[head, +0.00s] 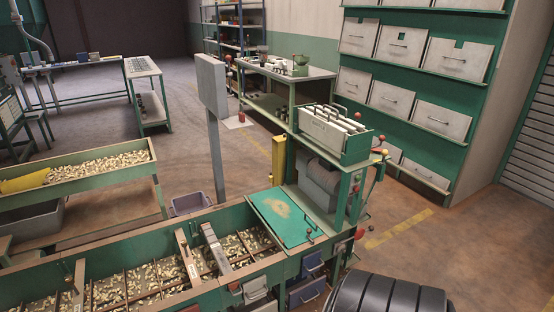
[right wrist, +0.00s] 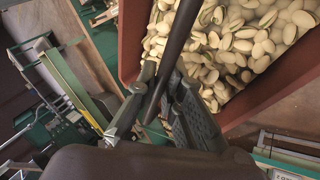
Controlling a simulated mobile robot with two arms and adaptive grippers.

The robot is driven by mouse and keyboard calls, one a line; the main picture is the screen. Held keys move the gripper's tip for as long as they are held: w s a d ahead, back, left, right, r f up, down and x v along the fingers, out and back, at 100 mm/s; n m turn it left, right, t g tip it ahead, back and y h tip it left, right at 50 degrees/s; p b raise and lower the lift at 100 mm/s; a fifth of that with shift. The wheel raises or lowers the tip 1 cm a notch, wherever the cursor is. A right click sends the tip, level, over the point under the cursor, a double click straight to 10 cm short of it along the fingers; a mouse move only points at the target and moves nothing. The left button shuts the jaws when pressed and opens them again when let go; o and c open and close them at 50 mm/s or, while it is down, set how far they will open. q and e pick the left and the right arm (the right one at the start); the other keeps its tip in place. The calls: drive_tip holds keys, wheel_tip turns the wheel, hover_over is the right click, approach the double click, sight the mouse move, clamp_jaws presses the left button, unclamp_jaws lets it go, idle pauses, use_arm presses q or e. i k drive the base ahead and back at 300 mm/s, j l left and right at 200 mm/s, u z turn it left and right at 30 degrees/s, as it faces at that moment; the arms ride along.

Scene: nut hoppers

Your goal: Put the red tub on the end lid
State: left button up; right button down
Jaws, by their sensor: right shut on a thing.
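The red tub (right wrist: 268,112) fills the upper right of the right wrist view and holds many pale nuts. My right gripper (right wrist: 163,88) is shut on the dark bar-like handle that crosses the tub. The tub is not in the head view. The end lid (head: 270,226) is a flat green panel with a pale worn patch, closed over the near right end of the hopper row in the head view. A small handle stands at its right edge, and nothing rests on it. My left gripper is in neither view.
Open hopper bins (head: 125,286) with nuts run left of the lid. A grey post (head: 216,150) stands behind them. Right of the lid is a green stand (head: 341,205) bearing a crate of upright panels (head: 325,133). Open floor (head: 408,242) lies right of the stand.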

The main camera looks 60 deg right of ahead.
sight(276, 205)
drive_tip(key=l, duration=0.5)
drive_tip(key=k+l, duration=0.15)
drive_tip(key=l, duration=0.8)
drive_tip(key=i+l, duration=0.15)
drive_tip(key=l, duration=0.2)
drive_tip(key=i+l, duration=0.15)
drive_tip(key=l, duration=0.25)
drive_tip(key=i+l, duration=0.15)
drive_tip(key=l, duration=0.2)
drive_tip(key=i+l, duration=0.2)
drive_tip(key=l, duration=0.2)
drive_tip(key=i+l+z, duration=0.1)
drive_tip(key=l, duration=0.25)
